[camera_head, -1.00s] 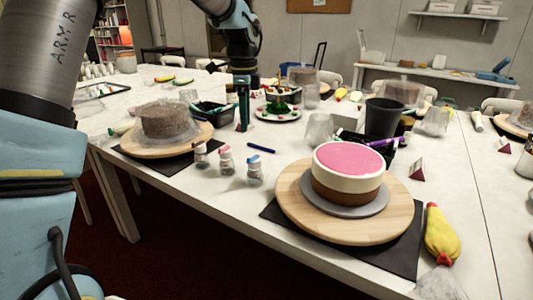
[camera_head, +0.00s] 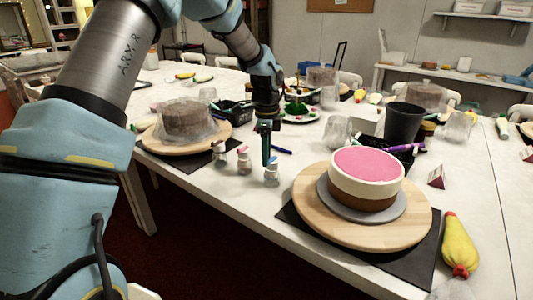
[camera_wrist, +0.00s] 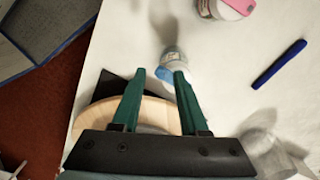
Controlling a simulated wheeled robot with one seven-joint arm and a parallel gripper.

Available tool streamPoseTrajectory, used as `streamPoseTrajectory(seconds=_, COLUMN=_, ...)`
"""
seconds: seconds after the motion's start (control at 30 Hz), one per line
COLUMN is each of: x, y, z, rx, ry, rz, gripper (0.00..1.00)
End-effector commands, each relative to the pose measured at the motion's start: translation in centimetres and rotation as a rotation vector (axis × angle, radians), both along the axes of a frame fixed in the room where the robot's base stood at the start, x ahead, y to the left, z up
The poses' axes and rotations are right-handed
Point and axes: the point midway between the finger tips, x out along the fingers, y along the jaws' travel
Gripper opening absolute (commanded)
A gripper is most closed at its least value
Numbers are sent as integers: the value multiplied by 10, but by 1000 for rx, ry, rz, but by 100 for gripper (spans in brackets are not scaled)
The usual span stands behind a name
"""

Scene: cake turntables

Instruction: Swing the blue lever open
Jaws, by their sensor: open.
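I cannot make out a blue lever in either view. A small clear jar with a blue label or cap (camera_head: 271,174) stands on the white table, left of the pink-topped cake. My gripper (camera_head: 265,160) points down just above and beside this jar. In the wrist view my gripper (camera_wrist: 160,73) is open, its two green fingers apart. The same jar (camera_wrist: 172,58) shows at and beyond the fingertips, partly between them; I cannot tell whether they touch. Its blue part is partly hidden by the right finger. A blue pen (camera_wrist: 279,64) lies to the right.
A pink-lidded jar (camera_head: 244,161) and another small jar (camera_head: 219,152) stand close by. The pink-topped cake (camera_head: 367,165) sits on a wooden turntable (camera_head: 310,222) at right. A covered brown cake (camera_head: 184,118) stands at left. A yellow piping bag (camera_head: 459,246) lies front right.

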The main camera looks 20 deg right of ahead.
Motion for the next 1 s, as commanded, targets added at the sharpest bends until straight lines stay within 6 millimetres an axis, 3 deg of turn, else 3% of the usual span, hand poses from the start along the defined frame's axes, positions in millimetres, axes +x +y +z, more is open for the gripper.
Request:
streamPoseTrajectory(seconds=0.13, x=0, y=0, z=0, rx=0, ry=0, rz=0, gripper=41)
streamPoseTrajectory(seconds=0.5, x=0, y=0, z=1, rx=0, ry=0, rz=0, gripper=0)
streamPoseTrajectory(seconds=1.0, x=0, y=0, z=1, rx=0, ry=0, rz=2, gripper=0)
